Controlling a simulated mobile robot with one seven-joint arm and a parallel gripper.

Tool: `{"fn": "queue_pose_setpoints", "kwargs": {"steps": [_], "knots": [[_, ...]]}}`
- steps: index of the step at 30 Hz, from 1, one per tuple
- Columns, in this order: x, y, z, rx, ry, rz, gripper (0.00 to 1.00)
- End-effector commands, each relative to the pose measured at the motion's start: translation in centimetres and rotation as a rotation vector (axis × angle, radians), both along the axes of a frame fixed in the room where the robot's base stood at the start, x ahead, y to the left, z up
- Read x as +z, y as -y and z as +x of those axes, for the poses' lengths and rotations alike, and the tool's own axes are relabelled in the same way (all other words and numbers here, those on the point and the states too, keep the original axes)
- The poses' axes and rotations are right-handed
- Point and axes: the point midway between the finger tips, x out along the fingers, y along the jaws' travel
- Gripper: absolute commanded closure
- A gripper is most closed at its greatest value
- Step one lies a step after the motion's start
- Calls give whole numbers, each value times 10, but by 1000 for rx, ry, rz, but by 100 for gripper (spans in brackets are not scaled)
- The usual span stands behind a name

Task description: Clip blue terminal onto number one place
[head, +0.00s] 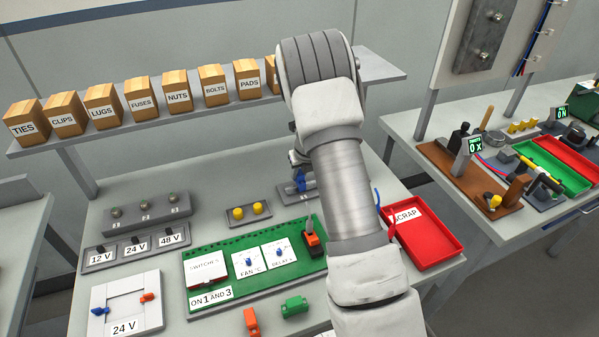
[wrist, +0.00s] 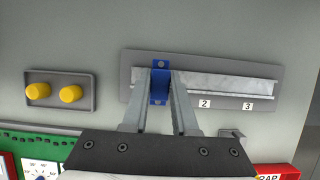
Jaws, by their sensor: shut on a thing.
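My gripper (wrist: 161,76) is shut on the blue terminal (wrist: 160,88), with one finger on each side of it. In the wrist view the terminal is at the left part of a metal rail (wrist: 225,88) on a grey plate. Labels 2 and 3 show below the rail. The label to their left is hidden behind my gripper. I cannot tell whether the terminal touches the rail or is just above it. In the head view the blue terminal (head: 300,181) shows small beneath my gripper (head: 299,162), and my arm covers most of the rail.
Two yellow knobs (wrist: 54,92) on a grey plate stand left of the rail. A green board (head: 262,277) with switches and a red SCRAP tray (head: 425,238) are nearer. A shelf of boxes (head: 179,95) is behind.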

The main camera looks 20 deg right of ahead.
Motion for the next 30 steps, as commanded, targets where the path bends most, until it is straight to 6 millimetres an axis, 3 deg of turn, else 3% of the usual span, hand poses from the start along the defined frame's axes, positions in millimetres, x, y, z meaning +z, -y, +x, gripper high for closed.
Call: {"fn": "queue_pose_setpoints", "kwargs": {"steps": [28, 29, 30], "knots": [[-20, 0, 0, 0, -1, 1, 100], [-19, 0, 0, 0, -1, 1, 70], [-19, 0, 0, 0, -1, 1, 63]]}}
